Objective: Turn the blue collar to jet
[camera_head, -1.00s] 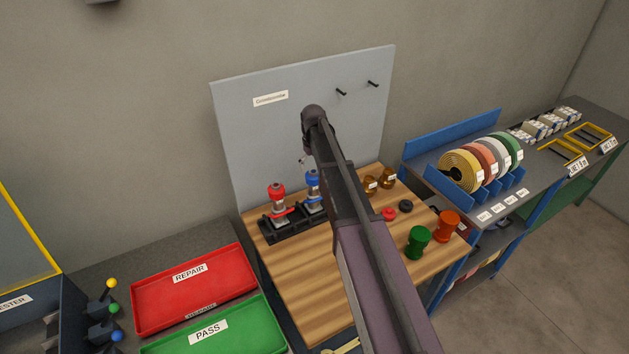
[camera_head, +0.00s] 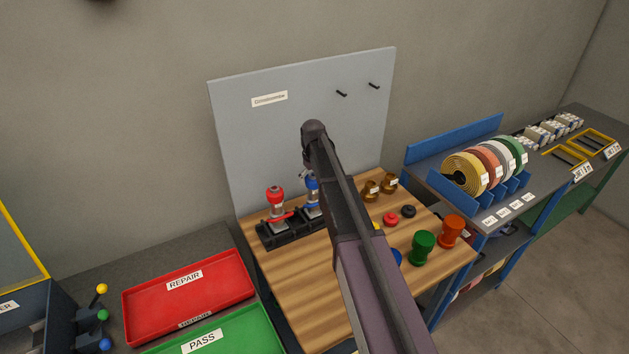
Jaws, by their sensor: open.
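A bottle-like device with a blue top and blue collar (camera_head: 312,184) stands in a black rack (camera_head: 290,234), partly hidden by my arm. Its red-topped twin (camera_head: 275,203) stands upright to its left in the same rack. My gripper (camera_head: 304,175) is open and shows only as a small grey piece beside the blue top; my arm hides the rest. I cannot tell whether it touches the blue collar. The collar's marking is too small to read.
On the wooden bench, right of my arm, are two brown pieces (camera_head: 371,190), a red ring (camera_head: 391,219), a black ring (camera_head: 408,211), a green spool (camera_head: 422,248) and an orange spool (camera_head: 451,231). A grey panel (camera_head: 240,150) stands behind. Red (camera_head: 190,295) and green (camera_head: 250,335) trays lie left.

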